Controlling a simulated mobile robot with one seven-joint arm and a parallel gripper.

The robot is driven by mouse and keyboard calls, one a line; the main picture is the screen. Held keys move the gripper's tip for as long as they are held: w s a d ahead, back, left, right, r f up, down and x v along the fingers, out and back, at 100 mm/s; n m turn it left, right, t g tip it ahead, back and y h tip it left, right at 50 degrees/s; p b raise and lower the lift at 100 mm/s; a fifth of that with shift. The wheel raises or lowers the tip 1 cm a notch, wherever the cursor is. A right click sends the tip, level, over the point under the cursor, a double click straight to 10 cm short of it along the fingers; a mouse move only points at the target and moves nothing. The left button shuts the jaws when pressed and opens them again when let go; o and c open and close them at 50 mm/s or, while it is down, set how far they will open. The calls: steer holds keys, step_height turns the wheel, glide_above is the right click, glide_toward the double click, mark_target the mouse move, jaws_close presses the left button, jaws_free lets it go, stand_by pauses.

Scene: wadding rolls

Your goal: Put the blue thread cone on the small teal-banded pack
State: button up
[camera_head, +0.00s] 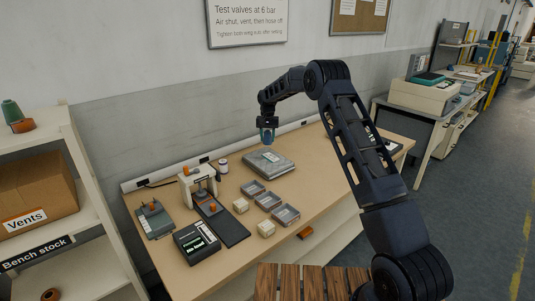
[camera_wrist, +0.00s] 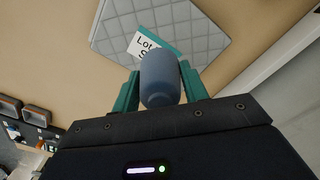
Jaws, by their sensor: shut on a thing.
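My gripper (camera_head: 268,136) hangs over the back middle of the bench. In the wrist view its teal fingers (camera_wrist: 160,88) are shut on the rounded, blue-grey thread cone (camera_wrist: 160,72), one on each side. In the head view the cone can hardly be told apart from the fingers. A grey quilted pack (camera_head: 268,162) with a white label and teal band lies flat on the bench, just below the gripper. In the wrist view the pack (camera_wrist: 205,27) lies beyond the cone, which covers part of its label, reading "Lot S". The cone appears above the pack; contact cannot be told.
Several small grey trays (camera_head: 268,201) and two pale blocks (camera_head: 240,205) stand in front of the pack. A white-and-orange fixture (camera_head: 198,184) and black display unit (camera_head: 197,243) are at left. A white spool (camera_head: 223,167) stands near the back edge. My arm hides part of the bench's right side.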

steer(key=shift+f, duration=4.65)
steer(key=shift+f, duration=0.15)
steer(key=o, duration=1)
steer(key=shift+o, duration=0.2)
